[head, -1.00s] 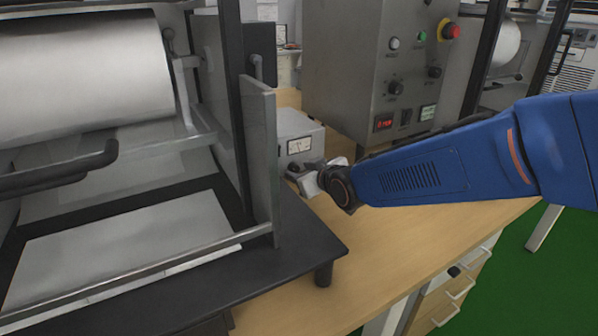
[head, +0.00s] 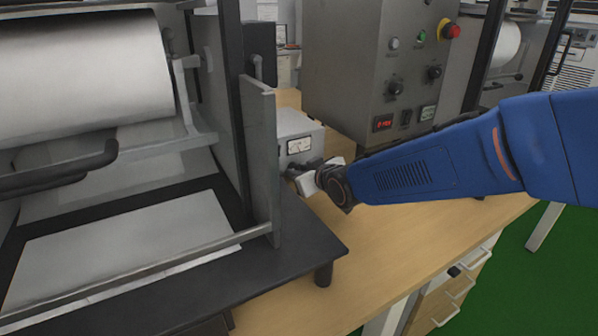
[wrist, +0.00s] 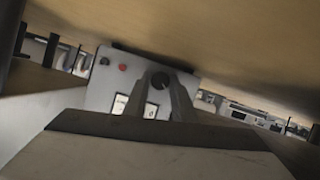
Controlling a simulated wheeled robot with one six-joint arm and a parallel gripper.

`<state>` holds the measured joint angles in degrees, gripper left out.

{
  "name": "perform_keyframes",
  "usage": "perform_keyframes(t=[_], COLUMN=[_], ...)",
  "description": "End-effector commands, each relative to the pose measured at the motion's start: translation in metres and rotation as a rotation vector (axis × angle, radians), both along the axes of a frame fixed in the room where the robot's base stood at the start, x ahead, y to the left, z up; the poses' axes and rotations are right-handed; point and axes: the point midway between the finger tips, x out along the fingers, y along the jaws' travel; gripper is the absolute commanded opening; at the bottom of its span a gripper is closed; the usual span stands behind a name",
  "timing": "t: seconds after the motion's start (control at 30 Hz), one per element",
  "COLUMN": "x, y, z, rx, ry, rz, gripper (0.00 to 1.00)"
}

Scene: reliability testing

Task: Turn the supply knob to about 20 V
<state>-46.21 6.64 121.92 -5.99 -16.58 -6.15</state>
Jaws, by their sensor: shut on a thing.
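The supply is a small grey box (head: 298,128) on the wooden table, with two white meters (head: 300,146) on its front face. In the wrist view its light front panel (wrist: 98,95) shows the dark round knob (wrist: 160,80) and, partly covered by my fingers, the meters (wrist: 151,110). My gripper (head: 292,172) is at the lower front of the box in the head view, where it hides the knob. In the wrist view my gripper (wrist: 161,82) is shut on the knob, with one finger on each side. The meter readings are too small to tell.
A black-based roller machine (head: 310,235) with an upright side plate (head: 262,160) stands close on the left of my gripper. A tall grey control cabinet (head: 350,70) with knobs and a red display stands behind my arm. The table front (head: 400,250) is clear.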

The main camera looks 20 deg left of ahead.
Motion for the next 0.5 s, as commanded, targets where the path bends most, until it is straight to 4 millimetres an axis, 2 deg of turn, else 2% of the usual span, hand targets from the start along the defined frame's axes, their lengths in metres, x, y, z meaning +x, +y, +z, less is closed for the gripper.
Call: perform_keyframes(t=[0.5], x=[0.001], y=[-0.0013], z=[-0.0011], rx=[0.12], ry=[0.144], rz=[0.001], gripper=[0.02])
